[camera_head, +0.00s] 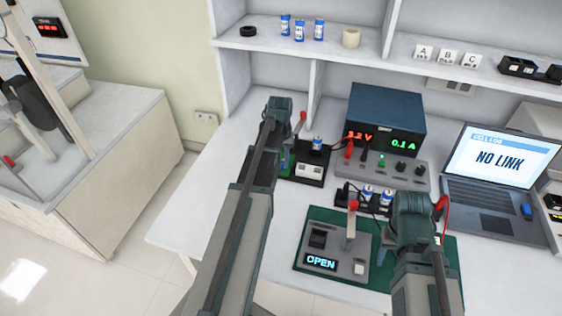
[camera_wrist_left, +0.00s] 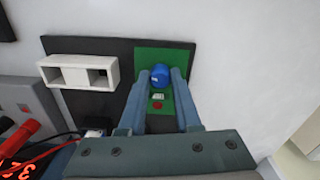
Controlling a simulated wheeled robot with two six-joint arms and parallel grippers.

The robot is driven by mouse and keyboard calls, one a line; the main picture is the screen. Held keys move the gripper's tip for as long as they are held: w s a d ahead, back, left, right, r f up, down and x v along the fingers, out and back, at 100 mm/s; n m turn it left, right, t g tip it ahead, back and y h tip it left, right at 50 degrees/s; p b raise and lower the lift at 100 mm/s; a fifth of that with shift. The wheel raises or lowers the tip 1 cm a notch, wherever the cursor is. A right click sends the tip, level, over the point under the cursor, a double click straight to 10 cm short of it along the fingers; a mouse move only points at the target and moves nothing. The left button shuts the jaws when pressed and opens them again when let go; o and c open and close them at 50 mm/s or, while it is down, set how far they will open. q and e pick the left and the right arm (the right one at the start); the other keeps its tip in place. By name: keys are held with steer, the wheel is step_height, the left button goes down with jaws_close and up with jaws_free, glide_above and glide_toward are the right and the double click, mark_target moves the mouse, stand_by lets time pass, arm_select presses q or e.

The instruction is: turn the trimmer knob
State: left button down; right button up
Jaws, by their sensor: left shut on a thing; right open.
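The blue trimmer knob (camera_wrist_left: 160,76) stands on a small green board (camera_wrist_left: 157,100) on a black base in the left wrist view. My left gripper (camera_wrist_left: 160,80) has its two fingers on either side of the knob, shut on it. In the head view my left gripper (camera_head: 277,125) is over the left end of the black base (camera_head: 308,178), and its wrist hides the knob.
A white two-slot holder (camera_wrist_left: 80,72) sits left of the knob, with red and black leads nearby. A power supply (camera_head: 386,118) stands behind. A fixture reading OPEN (camera_head: 320,262) lies in front. A laptop reading NO LINK (camera_head: 497,165) is at right.

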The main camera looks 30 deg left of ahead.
mark_target(281, 163)
arm_select(q)
steer(key=c, duration=0.6)
jaws_free()
arm_select(e)
steer(key=shift+r, duration=0.1)
arm_select(q)
step_height(281, 163, up, 14)
steer(key=p, duration=1.3)
steer(key=shift+p, duration=0.4)
arm_select(e)
step_height(281, 163, up, 14)
steer(key=shift+f, duration=0.2)
arm_select(q)
steer(key=shift+f, duration=0.15)
